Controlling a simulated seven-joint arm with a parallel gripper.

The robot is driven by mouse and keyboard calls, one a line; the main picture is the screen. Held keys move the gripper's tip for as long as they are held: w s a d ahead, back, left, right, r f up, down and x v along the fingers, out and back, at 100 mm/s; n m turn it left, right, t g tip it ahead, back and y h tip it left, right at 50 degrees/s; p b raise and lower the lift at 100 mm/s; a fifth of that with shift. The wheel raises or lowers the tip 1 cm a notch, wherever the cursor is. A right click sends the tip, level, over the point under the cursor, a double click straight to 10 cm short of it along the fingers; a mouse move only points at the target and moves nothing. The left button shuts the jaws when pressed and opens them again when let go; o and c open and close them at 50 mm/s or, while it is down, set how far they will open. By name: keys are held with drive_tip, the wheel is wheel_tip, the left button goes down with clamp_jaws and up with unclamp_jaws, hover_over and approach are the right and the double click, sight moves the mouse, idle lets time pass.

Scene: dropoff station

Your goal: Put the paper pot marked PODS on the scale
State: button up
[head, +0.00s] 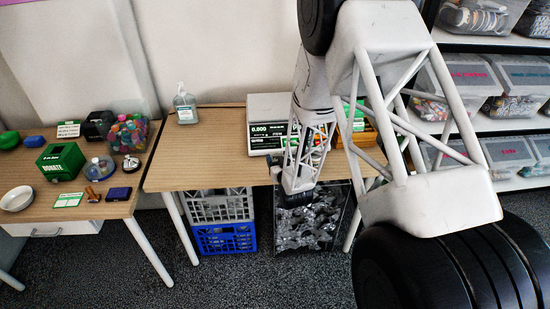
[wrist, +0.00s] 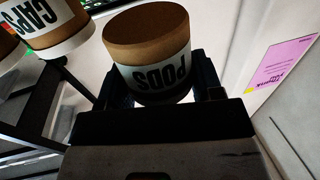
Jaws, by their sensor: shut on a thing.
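In the wrist view, the paper pot marked PODS (wrist: 147,50) is brown with a white band and black letters, which read upside down in the picture. My gripper (wrist: 153,82) is shut on it, with a dark finger at each side. What lies under the pot is hidden. In the head view, the scale (head: 263,143) is a pale box at the back of the middle table. Its green display reads 0.000. My arm covers its right part, and I cannot make out the gripper's fingers or the PODS pot there.
A similar pot marked CAPS (wrist: 50,28) is close to the left in the wrist view. A pump bottle (head: 185,107) stands on the middle table (head: 210,165), whose left and front parts are clear. A green DONATE box (head: 60,161) is on the left table. Bins fill the right shelves.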

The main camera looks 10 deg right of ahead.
sight(276, 154)
drive_tip(key=shift+x, duration=1.6)
drive_tip(key=shift+w+d+f, duration=0.1)
drive_tip(key=shift+d+f, duration=0.05)
drive_tip(key=shift+w, duration=0.5)
drive_tip(key=shift+w+f, duration=0.2)
drive_tip(key=shift+w, duration=0.2)
drive_tip(key=shift+s+f, duration=0.1)
drive_tip(key=shift+f, duration=1.35)
drive_tip(key=shift+f, duration=0.15)
drive_tip(key=o, duration=0.9)
drive_tip(key=shift+o, duration=0.2)
drive_tip(key=v, duration=0.7)
drive_tip(key=shift+s, duration=0.4)
